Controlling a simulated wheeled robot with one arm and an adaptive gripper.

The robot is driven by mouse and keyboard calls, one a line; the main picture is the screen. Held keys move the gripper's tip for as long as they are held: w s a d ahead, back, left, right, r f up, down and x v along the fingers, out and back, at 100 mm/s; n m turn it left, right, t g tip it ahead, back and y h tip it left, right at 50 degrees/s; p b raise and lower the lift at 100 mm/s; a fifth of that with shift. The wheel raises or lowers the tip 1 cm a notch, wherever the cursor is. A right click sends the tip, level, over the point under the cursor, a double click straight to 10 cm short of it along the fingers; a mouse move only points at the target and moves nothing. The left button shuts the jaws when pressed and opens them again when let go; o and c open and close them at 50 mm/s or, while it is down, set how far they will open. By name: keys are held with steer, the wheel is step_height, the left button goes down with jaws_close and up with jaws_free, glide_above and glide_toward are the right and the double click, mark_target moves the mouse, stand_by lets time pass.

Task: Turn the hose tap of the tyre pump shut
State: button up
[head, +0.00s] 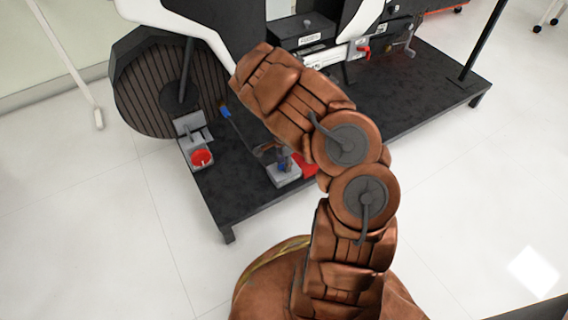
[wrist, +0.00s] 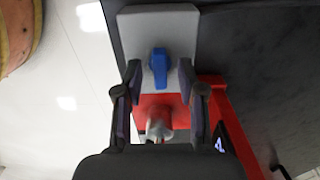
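The blue tap handle (wrist: 159,62) stands on a light grey block (wrist: 185,22) in the wrist view, with its long side running up and down the picture. The red pump part (wrist: 152,102) joins the block below it, with a silvery round fitting (wrist: 158,128) nearer me. My gripper (wrist: 159,75) is open, one finger on each side of the handle, with visible gaps to both. Whether the fingertips are level with the handle or above it I cannot tell. In the head view the grey block (head: 286,178) sits at the platform's front edge, and my arm partly hides the red part (head: 306,165).
The black platform (head: 235,198) carries a large ribbed wheel (head: 145,85) at left and a red round knob (head: 201,158) on a grey mount. Another blue piece (head: 225,112) lies behind the tap. A red lever (head: 363,52) is farther back. The floor in front is clear.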

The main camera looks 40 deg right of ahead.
jaws_close()
stand_by(0.3)
steer(key=shift+a+r+n+p, duration=0.1)
steer(key=shift+n+p, duration=0.4)
steer(key=shift+p, duration=0.45)
steer(key=shift+n+p, duration=0.8)
steer(key=shift+p, duration=0.25)
steer(key=shift+n+p, duration=0.6)
steer(key=n+p, duration=0.4)
steer(key=shift+n, duration=0.4)
steer(key=n+p, duration=0.3)
steer(key=n, duration=0.2)
steer(key=shift+n+p, duration=1.1)
steer(key=shift+n, duration=1.1)
